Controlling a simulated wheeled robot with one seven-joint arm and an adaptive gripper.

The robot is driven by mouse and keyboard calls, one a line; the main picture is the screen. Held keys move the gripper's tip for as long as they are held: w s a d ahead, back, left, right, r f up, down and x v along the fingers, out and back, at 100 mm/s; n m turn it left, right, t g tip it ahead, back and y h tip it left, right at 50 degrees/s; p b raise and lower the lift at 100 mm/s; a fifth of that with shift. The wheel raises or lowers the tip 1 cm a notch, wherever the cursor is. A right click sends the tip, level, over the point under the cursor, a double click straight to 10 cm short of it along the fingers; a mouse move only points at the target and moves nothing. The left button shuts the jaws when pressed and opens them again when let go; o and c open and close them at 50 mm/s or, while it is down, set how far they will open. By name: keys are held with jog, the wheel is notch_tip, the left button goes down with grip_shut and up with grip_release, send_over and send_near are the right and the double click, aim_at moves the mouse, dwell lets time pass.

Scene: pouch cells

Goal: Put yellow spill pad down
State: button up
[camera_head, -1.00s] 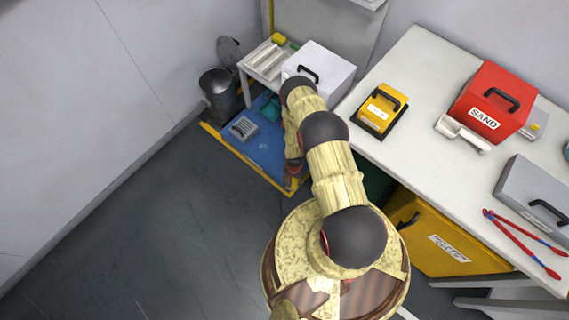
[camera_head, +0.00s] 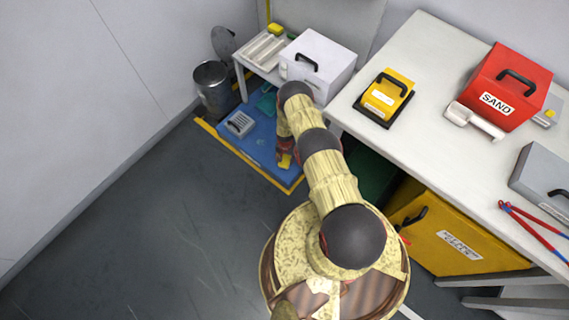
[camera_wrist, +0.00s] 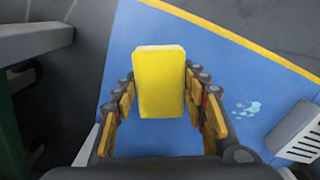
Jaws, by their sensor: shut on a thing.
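The yellow spill pad (camera_wrist: 159,82) is a plain yellow block, held between the two fingers of my gripper (camera_wrist: 160,100) in the wrist view. My gripper is shut on it, with a finger on each side. Behind the pad lies the blue mat (camera_wrist: 130,30) with a yellow edge; I cannot tell whether the pad touches it. In the head view my gripper (camera_head: 285,160) is low over the right part of the blue mat (camera_head: 262,146), partly hidden by my arm, and a bit of the yellow pad shows there.
A grey slotted box (camera_head: 240,124) and a teal item (camera_head: 266,104) are on the mat. A wet patch (camera_wrist: 247,109) marks the mat. A bin (camera_head: 214,86) stands left. A low table with a white case (camera_head: 318,66) is behind. A yellow cabinet (camera_head: 450,235) is at right.

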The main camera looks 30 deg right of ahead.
aim_at(284, 161)
jog(key=shift+w+d+f+b, duration=0.15)
jog(key=shift+w+f+b, duration=0.25)
jog(key=shift+w+f, duration=0.3)
jog(key=shift+s+f+b, duration=0.1)
jog(key=shift+f+b, duration=0.45)
jog(key=shift+f, duration=0.95)
jog(key=shift+f, duration=0.1)
jog(key=o, duration=1.1)
notch_tip(284, 161, up, 12)
jog(key=p, duration=0.5)
